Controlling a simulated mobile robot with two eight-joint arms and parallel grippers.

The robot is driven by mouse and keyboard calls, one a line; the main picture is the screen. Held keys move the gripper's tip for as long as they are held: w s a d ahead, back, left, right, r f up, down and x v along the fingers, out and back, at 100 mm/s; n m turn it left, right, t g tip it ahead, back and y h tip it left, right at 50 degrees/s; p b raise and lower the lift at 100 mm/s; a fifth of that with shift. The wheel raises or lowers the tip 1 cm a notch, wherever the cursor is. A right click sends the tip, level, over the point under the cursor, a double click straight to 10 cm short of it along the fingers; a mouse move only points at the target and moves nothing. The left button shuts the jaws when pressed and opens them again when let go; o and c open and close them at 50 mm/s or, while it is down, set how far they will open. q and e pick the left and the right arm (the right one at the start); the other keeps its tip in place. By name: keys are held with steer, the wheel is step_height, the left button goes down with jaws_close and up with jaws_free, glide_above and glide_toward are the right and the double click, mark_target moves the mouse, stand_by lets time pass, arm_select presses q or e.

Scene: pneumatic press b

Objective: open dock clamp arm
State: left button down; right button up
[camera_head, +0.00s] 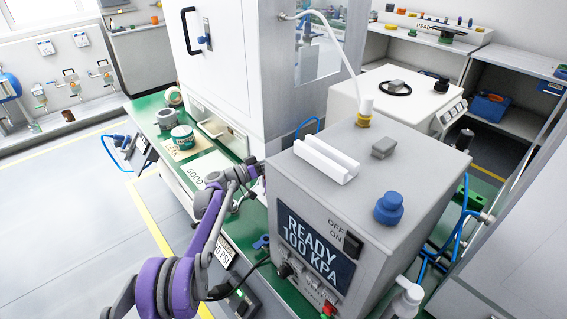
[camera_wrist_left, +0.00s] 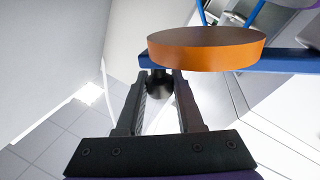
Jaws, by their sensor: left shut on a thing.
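In the left wrist view a blue bar (camera_wrist_left: 285,62), which looks like the dock clamp arm, runs across the upper right. A dark rounded knob (camera_wrist_left: 160,84) sits at its left end. My left gripper (camera_wrist_left: 160,80) has its two fingers on either side of this knob and is shut on it. An orange disc (camera_wrist_left: 207,49) lies above the bar and covers part of it. In the head view my purple left arm reaches up to the gap between the grey READY box and the white cabinet; the clamp and fingertips are hidden there. My right gripper is not in view.
The grey READY 100 KPA box (camera_head: 345,200) stands close right of my left arm. The tall white cabinet (camera_head: 245,80) is behind it. The green bench (camera_head: 150,112) holds a GOOD mat (camera_head: 195,181), a LEAK mat (camera_head: 174,151) and a tape roll. Open floor is at left.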

arm_select(q)
steer(key=shift+w+a+r+n+t, duration=0.35)
steer(key=shift+r+n, duration=0.1)
steer(key=shift+n, duration=0.15)
steer(key=c, duration=0.5)
jaws_free()
steer(key=shift+c, duration=0.2)
steer(key=v, duration=1.1)
